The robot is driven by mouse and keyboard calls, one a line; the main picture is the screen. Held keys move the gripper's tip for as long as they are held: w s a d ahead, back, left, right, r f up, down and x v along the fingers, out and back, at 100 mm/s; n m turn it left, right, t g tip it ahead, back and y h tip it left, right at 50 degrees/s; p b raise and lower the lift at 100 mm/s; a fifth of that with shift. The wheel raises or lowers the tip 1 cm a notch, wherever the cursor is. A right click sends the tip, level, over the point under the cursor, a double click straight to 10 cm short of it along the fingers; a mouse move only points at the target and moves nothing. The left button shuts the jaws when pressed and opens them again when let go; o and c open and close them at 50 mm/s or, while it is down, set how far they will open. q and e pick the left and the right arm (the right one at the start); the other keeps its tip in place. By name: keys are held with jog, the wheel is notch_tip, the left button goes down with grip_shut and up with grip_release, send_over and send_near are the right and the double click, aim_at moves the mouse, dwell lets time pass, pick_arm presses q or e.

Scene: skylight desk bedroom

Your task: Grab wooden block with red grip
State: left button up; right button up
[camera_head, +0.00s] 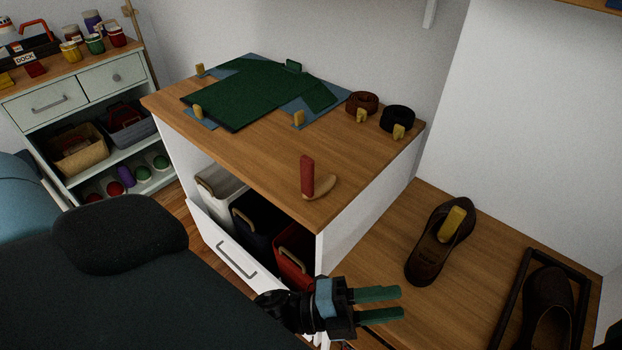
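The wooden block (322,188) with its upright red grip (307,174) stands near the front right edge of the cabinet's wooden top. The block is pale and curved, and nothing holds it. My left gripper (400,303) is at the bottom of the picture, below and to the right of the block. Its two green fingers are apart with nothing between them, pointing right. My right gripper is not in view.
A green mat (245,92) with yellow pieces around it lies on the cabinet top (240,150). Two coiled belts sit at its right corner. Bins fill the open cabinet below. A lower wooden surface (380,250) at right holds a brown shoe (424,262) and a dark frame.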

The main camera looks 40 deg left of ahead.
pick_arm(q)
jog(key=d+r+m+g+h+p, duration=0.1)
jog(key=d+r+m+g, duration=0.15)
jog(key=m+g, duration=0.5)
jog(key=d+r+m+g+h, duration=0.15)
jog(key=r+m+g, duration=0.3)
jog(key=m, duration=0.55)
notch_tip(320, 180, up, 10)
jog(key=m+y+p, duration=0.3)
jog(key=m+y, duration=1)
jog(key=y, duration=0.6)
send_over(307, 170)
jog(key=w, duration=0.1)
jog(key=shift+w+a+r+g, duration=0.1)
jog(key=shift+a+r+g, duration=0.05)
jog(key=shift+a+g, duration=0.15)
jog(key=shift+f, duration=1.35)
jog(key=f+p, duration=0.1)
jog(key=f, duration=0.3)
jog(key=shift+s, duration=0.2)
jog(key=shift+f, duration=0.55)
grip_shut()
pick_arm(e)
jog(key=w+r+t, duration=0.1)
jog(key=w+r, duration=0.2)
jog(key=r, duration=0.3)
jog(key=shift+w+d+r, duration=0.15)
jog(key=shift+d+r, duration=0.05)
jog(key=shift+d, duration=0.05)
